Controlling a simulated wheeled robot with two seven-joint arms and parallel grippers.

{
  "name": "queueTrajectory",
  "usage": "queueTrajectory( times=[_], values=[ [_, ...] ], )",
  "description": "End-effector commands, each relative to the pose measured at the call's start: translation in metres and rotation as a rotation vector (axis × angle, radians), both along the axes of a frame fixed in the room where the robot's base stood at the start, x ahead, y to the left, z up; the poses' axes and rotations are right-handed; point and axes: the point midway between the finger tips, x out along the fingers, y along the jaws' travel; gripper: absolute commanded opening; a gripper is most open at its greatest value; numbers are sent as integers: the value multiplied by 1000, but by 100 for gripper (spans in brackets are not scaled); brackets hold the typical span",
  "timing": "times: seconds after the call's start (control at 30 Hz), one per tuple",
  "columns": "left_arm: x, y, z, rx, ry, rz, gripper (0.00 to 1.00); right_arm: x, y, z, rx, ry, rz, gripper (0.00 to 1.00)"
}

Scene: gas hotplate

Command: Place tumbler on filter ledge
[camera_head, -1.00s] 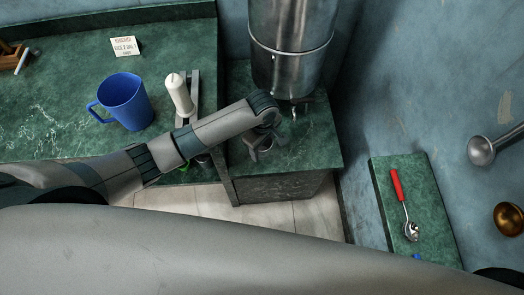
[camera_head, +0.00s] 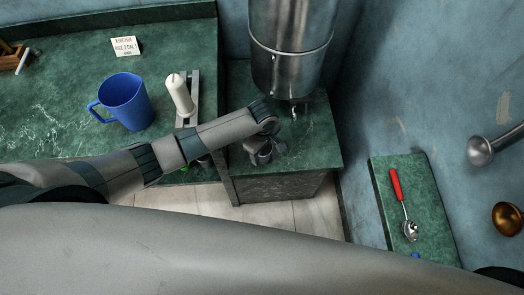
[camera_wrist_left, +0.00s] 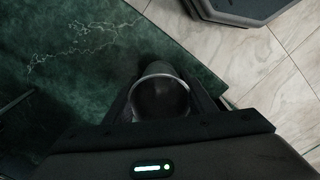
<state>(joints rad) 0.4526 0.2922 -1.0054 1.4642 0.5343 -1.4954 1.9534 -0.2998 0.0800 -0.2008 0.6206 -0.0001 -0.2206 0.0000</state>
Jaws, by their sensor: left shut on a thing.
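My left gripper (camera_head: 268,150) is over the front part of the green marble filter ledge (camera_head: 318,150). It is shut on a grey metal tumbler (camera_head: 262,158), which shows partly below the fingers. In the left wrist view the tumbler's round dark mouth (camera_wrist_left: 162,98) sits between the two fingers (camera_wrist_left: 163,108), over the green stone. I cannot tell whether its base touches the ledge. The steel water filter (camera_head: 291,45) stands at the back of the ledge, its small tap (camera_head: 294,108) just behind the gripper. My right gripper is not in view.
A blue mug (camera_head: 126,102) and a white candle-like cylinder (camera_head: 180,95) stand on the counter (camera_head: 55,90) to the left. A small card (camera_head: 125,46) lies behind them. A red-handled spoon (camera_head: 397,187) lies on the lower right slab. The ledge right of the gripper is clear.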

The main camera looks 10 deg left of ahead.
Motion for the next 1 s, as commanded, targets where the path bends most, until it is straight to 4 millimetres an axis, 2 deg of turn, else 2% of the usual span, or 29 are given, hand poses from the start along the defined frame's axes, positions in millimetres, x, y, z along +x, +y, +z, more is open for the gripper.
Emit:
queueTrajectory(
  times=[0.03,0.07,0.13,0.47,0.63,0.77,1.0],
  values=[
    [0,0,-1,0,1,0,28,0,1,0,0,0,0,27],
    [0,0,-2,0,1,0,53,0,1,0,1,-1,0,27],
    [0,0,-2,0,1,0,69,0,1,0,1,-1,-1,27],
    [0,0,-1,0,0,0,69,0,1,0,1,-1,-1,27],
    [0,0,6,0,0,0,69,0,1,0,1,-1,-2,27],
    [0,-1,20,-1,0,-1,69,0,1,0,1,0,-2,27],
    [0,-1,60,-3,-2,-1,69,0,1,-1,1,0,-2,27]
  ],
)
